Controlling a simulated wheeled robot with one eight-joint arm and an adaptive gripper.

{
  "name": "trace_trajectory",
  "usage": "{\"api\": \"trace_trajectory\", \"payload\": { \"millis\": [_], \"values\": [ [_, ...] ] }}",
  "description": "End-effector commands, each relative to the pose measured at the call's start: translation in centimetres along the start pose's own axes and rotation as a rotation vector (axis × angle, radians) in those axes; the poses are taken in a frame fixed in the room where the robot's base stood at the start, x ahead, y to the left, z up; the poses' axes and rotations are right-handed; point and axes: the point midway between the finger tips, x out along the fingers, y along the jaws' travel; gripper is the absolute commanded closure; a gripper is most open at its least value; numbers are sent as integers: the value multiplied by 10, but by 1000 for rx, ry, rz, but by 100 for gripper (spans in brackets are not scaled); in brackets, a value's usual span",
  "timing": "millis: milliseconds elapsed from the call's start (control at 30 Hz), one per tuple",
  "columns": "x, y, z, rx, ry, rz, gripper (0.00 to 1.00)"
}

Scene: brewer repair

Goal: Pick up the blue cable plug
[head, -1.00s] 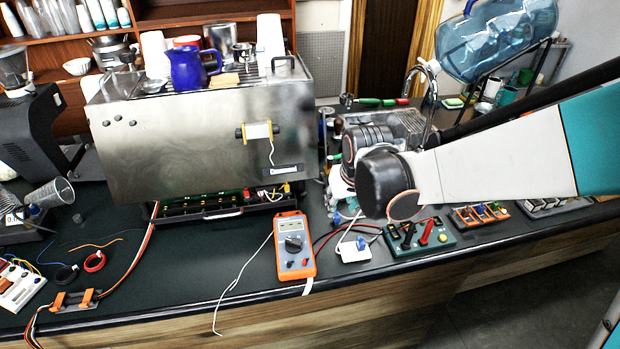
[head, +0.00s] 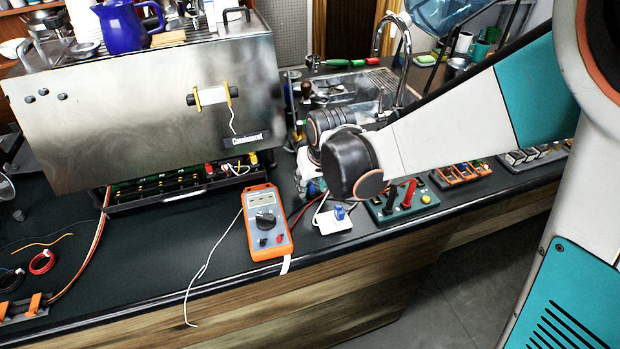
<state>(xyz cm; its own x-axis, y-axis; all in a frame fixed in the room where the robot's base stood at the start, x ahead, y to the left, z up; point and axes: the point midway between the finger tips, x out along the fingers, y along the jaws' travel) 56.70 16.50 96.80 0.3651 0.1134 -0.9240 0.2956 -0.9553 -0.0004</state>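A small blue plug (head: 339,212) shows on the white box (head: 334,224) near the counter's front edge, just below my arm's dark round wrist joint. I cannot tell whether it is seated in the box or only resting on it. A thin white cable runs by the box. My gripper (head: 309,178) is mostly hidden behind that wrist joint; only bits of it seem to show at the joint's left side. Its fingertips and anything between them cannot be made out. The plug appears just to the right of and nearer than the gripper.
An orange multimeter (head: 266,222) lies left of the box. A green board with red and black levers (head: 404,202) lies right. The steel brewer (head: 130,110) stands behind, with an open tray (head: 180,190) below it. Bare dark counter (head: 150,250) lies left of the multimeter.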

Motion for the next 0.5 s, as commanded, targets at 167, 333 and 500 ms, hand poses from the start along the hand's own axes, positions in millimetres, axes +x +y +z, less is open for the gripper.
{"api": "trace_trajectory", "payload": {
  "millis": [167, 333, 500],
  "values": [
    [0, 0, 0, 0, 0, 0, 93],
    [0, 0, 0, 0, 0, 0, 100],
    [0, 0, 0, 0, 0, 0, 100]
  ]
}}
